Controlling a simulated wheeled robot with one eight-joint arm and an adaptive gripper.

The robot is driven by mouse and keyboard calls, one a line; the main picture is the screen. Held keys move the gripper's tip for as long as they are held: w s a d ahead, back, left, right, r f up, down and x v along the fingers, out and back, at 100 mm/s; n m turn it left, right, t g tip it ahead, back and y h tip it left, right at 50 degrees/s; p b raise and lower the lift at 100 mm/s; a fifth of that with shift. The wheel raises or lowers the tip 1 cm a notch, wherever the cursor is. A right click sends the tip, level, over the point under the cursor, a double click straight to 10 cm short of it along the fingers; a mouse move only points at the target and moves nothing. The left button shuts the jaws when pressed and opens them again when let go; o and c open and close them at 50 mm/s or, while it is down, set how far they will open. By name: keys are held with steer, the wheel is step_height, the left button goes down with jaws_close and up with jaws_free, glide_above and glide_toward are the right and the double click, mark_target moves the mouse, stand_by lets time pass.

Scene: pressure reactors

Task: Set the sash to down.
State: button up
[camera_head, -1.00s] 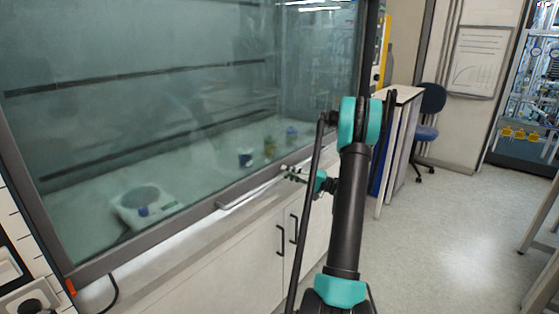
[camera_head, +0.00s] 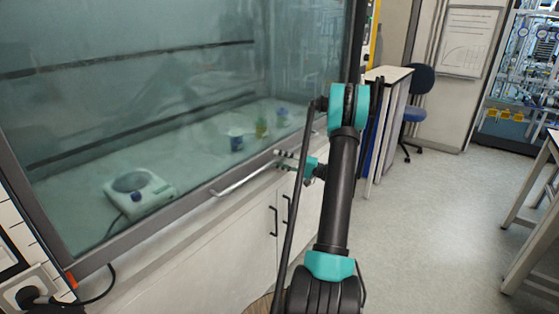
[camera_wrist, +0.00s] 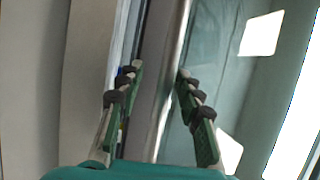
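The sash (camera_head: 150,110) is a large tinted glass pane in a dark grey frame on the fume hood at left. Its lower rail (camera_head: 150,228) lies low, close to the sill, and a pale bar handle (camera_head: 240,181) runs along it. My gripper (camera_head: 282,159) is at the handle's right end in the head view. In the wrist view, the two green fingers of my gripper (camera_wrist: 157,72) stand apart, with a pale strip of the sash edge (camera_wrist: 170,85) seen between them. Whether the fingers touch the handle cannot be told.
Behind the glass stand a white balance (camera_head: 143,190) and several small containers, including a blue-and-white cup (camera_head: 236,140). White cabinet doors (camera_head: 240,250) lie below the hood. A side bench (camera_head: 388,75) and a blue chair (camera_head: 418,85) stand beyond my arm.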

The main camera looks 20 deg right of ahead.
steer(key=v, duration=1.2)
stand_by(0.4)
